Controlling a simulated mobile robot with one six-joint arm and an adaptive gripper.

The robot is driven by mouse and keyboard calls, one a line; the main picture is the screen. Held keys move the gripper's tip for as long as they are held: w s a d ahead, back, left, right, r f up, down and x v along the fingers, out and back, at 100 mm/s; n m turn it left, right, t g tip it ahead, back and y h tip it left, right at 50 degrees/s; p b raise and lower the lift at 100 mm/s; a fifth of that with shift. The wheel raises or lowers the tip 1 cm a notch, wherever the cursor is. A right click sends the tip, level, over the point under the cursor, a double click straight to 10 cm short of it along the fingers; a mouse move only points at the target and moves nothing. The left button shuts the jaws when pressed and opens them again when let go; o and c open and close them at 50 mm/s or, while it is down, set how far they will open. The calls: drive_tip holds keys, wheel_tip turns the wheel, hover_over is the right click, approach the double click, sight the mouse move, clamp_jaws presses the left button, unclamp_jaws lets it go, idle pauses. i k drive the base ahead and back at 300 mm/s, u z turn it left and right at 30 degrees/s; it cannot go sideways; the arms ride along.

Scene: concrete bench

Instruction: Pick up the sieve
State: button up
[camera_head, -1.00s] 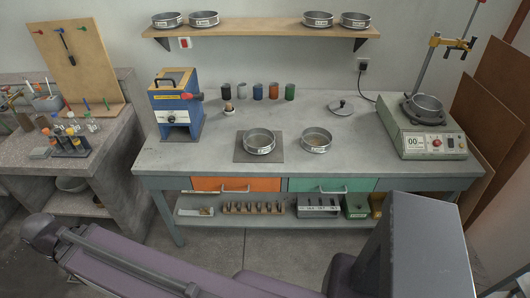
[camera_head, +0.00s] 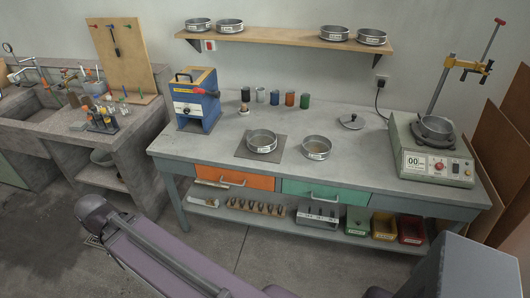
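Several round metal sieves are in view. One sieve (camera_head: 262,142) sits on a dark square mat (camera_head: 243,152) in the middle of the grey bench. A second sieve (camera_head: 316,148) stands just right of the mat, with some brownish material inside. Another pan-like metal sieve (camera_head: 436,128) sits on the green machine (camera_head: 410,150) at the right. More labelled sieves stand on the wall shelf, such as a left one (camera_head: 198,25) and a right one (camera_head: 371,37). I cannot tell which sieve is meant. My gripper is not in view; only purple links of my arm cross the bottom.
A blue and yellow press (camera_head: 197,100) stands at the bench's left. Small coloured cups (camera_head: 290,98) line the back. A clamp stand (camera_head: 462,65) rises at the right. The bench front is mostly clear.

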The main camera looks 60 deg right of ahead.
sight(261, 141)
drive_tip(key=u, duration=0.15)
drive_tip(key=k, duration=0.85)
drive_tip(key=z, duration=2.4)
drive_tip(key=i, duration=1)
drive_tip(key=u, duration=0.05)
